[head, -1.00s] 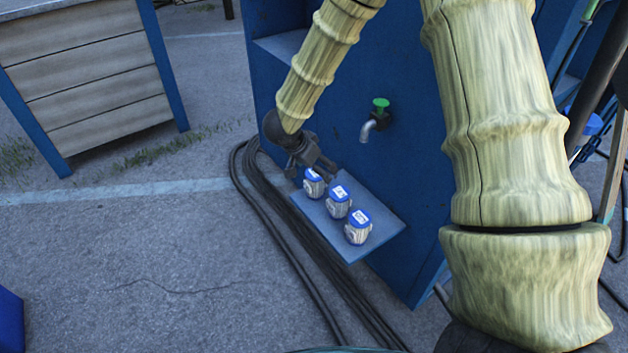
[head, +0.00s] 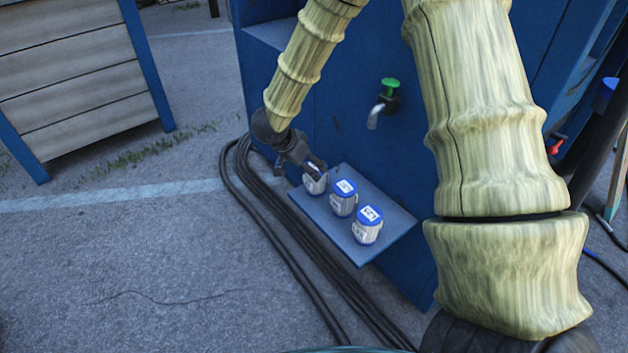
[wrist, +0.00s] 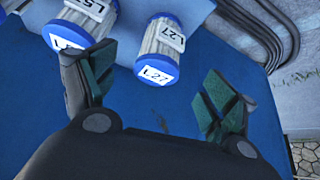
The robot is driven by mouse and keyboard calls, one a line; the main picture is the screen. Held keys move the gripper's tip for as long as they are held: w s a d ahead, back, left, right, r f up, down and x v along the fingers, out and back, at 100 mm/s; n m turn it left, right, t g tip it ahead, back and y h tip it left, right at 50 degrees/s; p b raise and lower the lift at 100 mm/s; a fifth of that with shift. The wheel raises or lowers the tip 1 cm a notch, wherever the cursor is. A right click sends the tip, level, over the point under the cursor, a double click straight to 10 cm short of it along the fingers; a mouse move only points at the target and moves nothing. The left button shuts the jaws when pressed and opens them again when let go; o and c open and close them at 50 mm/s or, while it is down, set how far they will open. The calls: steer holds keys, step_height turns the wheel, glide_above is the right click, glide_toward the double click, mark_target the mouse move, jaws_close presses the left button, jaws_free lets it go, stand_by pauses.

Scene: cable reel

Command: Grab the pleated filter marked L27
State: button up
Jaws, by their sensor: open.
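The pleated filter marked L27 (wrist: 163,38) is a white pleated cylinder with a blue cap. Its L27 labels read clearly in the wrist view, on the cap and on the side. In the head view it appears to be the far-left filter (head: 314,185) on the shelf, partly hidden by my gripper (head: 308,164). In the wrist view my gripper (wrist: 160,80) is open and empty. The filter is ahead of the gap between its green-padded fingers, with no finger seen touching it.
Two similar filters stand in the row: the middle one (head: 344,198) and the near one (head: 368,225). A neighbour (wrist: 82,22) is close to my left finger in the wrist view. The blue shelf (head: 393,222) joins a blue panel with a tap (head: 380,112). Black cables (head: 290,237) run alongside.

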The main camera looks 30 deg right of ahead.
steer(key=x, duration=0.4)
steer(key=shift+d+f+b, duration=0.15)
steer(key=shift+d+b, duration=0.05)
steer(key=shift+b, duration=0.2)
steer(key=shift+b+x, duration=0.8)
steer(key=shift+x, duration=1.85)
steer(key=shift+w, duration=0.1)
steer(key=c, duration=1.3)
